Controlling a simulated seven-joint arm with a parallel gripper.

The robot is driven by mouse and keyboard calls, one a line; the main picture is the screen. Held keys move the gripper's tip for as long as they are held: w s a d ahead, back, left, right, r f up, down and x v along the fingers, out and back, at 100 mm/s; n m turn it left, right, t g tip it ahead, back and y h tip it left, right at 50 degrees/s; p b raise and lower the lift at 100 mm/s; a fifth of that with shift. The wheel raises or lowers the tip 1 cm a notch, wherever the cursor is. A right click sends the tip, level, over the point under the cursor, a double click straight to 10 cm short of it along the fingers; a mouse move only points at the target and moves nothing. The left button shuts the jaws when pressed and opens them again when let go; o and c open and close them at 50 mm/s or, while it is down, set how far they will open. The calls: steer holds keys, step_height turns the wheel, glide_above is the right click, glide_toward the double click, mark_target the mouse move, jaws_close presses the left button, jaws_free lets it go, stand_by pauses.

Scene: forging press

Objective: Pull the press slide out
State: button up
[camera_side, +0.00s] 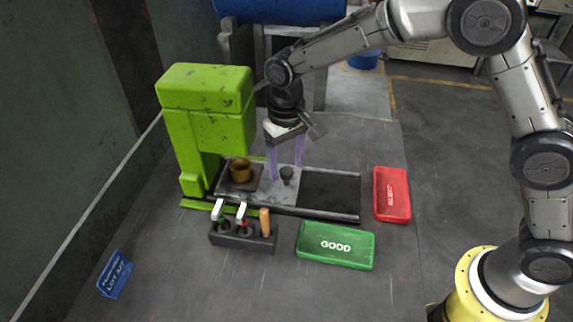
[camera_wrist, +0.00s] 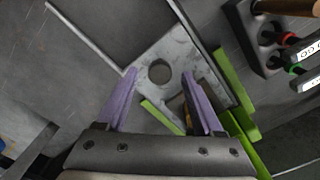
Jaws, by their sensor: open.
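The green press (camera_side: 205,90) stands at the left in the side view. Its light grey slide plate (camera_side: 267,195) lies on a dark rail bed, partly out from under the press head. A dark round knob (camera_side: 287,174) stands on the plate, and a brass cup-shaped part (camera_side: 241,171) sits on the plate's left end. My gripper (camera_side: 286,168) points down at the knob, its purple fingers open on either side. In the wrist view the knob (camera_wrist: 160,72) shows between the open fingertips (camera_wrist: 160,76), above the plate (camera_wrist: 178,48). Whether they touch it I cannot tell.
The rail bed (camera_side: 330,190) is empty right of the plate. A red tray (camera_side: 391,206) lies to its right, a green GOOD tray (camera_side: 318,257) in front. A dark tool holder (camera_side: 240,238) stands near the press. A blue sign (camera_side: 115,274) is front left.

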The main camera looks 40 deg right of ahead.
steer(key=shift+f, duration=0.55)
jaws_close()
steer(key=shift+r, duration=0.1)
stand_by(1.0)
